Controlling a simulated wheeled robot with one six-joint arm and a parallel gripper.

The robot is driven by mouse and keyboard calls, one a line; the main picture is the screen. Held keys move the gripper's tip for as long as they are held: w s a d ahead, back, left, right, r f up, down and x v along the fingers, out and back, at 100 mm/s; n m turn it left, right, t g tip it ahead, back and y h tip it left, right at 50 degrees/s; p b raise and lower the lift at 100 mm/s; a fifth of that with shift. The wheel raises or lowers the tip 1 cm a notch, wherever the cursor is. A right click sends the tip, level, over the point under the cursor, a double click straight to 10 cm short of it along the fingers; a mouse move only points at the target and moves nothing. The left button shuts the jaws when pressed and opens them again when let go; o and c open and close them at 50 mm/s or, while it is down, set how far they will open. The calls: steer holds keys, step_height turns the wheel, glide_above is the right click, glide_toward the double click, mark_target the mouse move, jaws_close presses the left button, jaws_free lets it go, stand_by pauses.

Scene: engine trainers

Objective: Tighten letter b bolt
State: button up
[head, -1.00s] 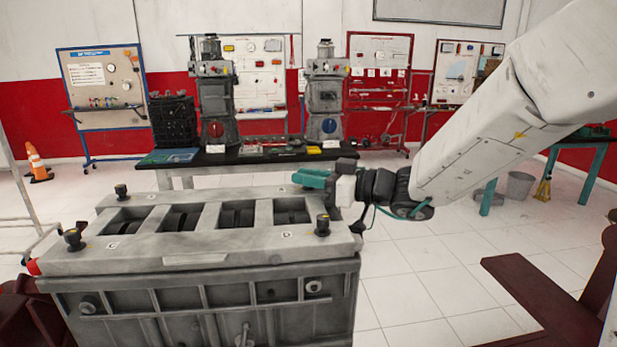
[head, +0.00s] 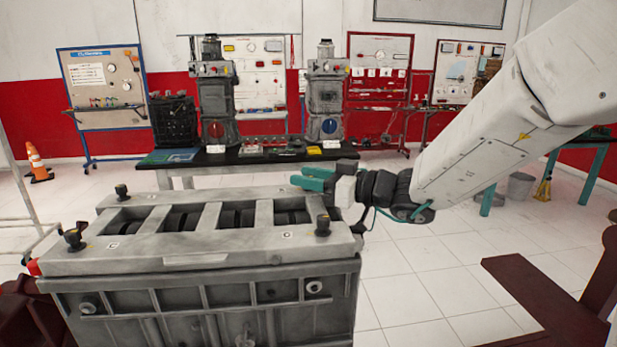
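The engine block (head: 200,262) stands in front of me with black bolts near its top corners. One bolt (head: 121,192) is at the far left, one (head: 75,236) at the near left by a mark like C, and one (head: 322,224) at the near right by a mark like D. No bolt shows clearly at the far right corner, where my gripper is; I cannot read a letter b. My gripper (head: 311,179) points left over that corner. Its two teal fingers look apart, with nothing seen between them. Contact with the block cannot be told.
A black-topped table (head: 240,156) with two machines (head: 217,100) stands behind the block. Wall boards (head: 103,85) line the back. An orange cone (head: 37,162) is at the left. A dark red frame (head: 545,300) is at the right. White floor between is clear.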

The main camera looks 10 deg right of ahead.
steer(key=v, duration=0.7)
steer(key=shift+s+d, duration=0.2)
steer(key=shift+d, duration=0.05)
steer(key=shift+o, duration=0.3)
